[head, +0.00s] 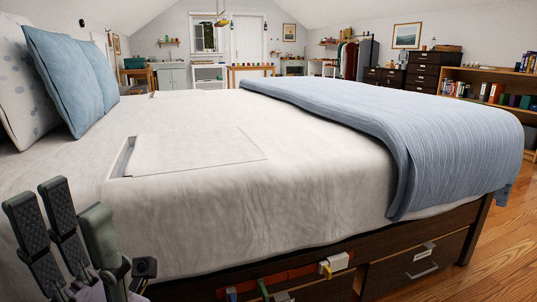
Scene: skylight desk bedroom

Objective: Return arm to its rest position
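My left gripper (68,209) is at the lower left of the head view, close to the near side of the bed. Its dark grey fingers point up and stand apart, with nothing seen between them. Its wrist and arm are mostly cut off by the picture's edge. My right gripper is not in view.
The bed (310,185) fills the middle, with a blue blanket (400,120), blue pillows (75,75) and a flat white item (195,150) on it. An open drawer (285,285) holding small items is under its near side. Wooden floor (505,240) is clear at right.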

